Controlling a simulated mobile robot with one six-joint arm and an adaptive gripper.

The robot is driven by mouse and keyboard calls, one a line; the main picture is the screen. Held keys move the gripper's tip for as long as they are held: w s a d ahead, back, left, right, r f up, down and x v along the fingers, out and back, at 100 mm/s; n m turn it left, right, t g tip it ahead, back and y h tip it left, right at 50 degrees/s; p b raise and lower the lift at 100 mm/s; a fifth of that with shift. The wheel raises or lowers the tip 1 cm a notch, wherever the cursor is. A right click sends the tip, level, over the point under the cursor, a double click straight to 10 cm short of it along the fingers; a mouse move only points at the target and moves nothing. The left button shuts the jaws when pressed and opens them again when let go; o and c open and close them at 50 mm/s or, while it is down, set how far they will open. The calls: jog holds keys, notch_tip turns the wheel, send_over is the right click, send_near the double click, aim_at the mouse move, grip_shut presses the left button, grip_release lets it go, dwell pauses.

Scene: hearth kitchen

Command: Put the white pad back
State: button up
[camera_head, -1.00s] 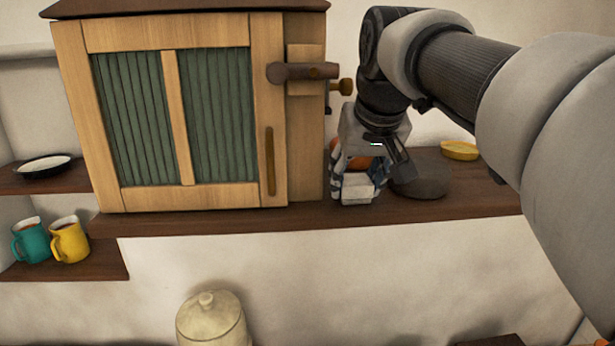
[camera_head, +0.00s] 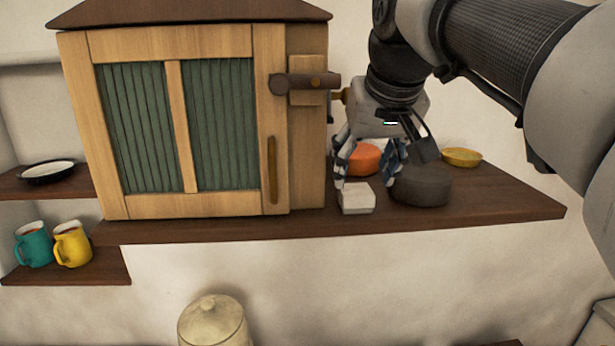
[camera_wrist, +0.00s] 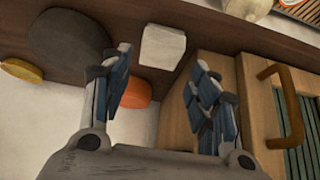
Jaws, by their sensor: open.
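The white pad (camera_head: 357,198) is a small pale block lying on the dark wooden shelf (camera_head: 480,205), near its front edge, just right of the wooden cabinet (camera_head: 225,201). It also shows in the wrist view (camera_wrist: 162,47), beyond the gap between my fingers. My gripper (camera_head: 371,172) is open and empty, with its blue-and-white fingers above and behind the pad. In the wrist view my gripper (camera_wrist: 158,85) has its fingers spread wide, apart from the pad.
An orange round thing (camera_head: 364,159) sits behind the pad. A dark grey round thing (camera_head: 422,186) stands close to its right, and a yellow dish (camera_head: 461,157) farther right. The cabinet door is shut, with a latch (camera_head: 312,82). The shelf's right end is clear.

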jog(key=v, duration=0.6)
jog(key=s+f+g, duration=0.1)
jog(key=s+f, duration=0.9)
jog(key=f, duration=0.5)
jog(key=s+f+g, duration=0.1)
jog(key=s+f, duration=0.9)
jog(key=f, duration=0.4)
jog(key=shift+s+d+f+p, duration=0.3)
jog(key=shift+s+f+p, duration=0.1)
jog(key=shift+p, duration=0.05)
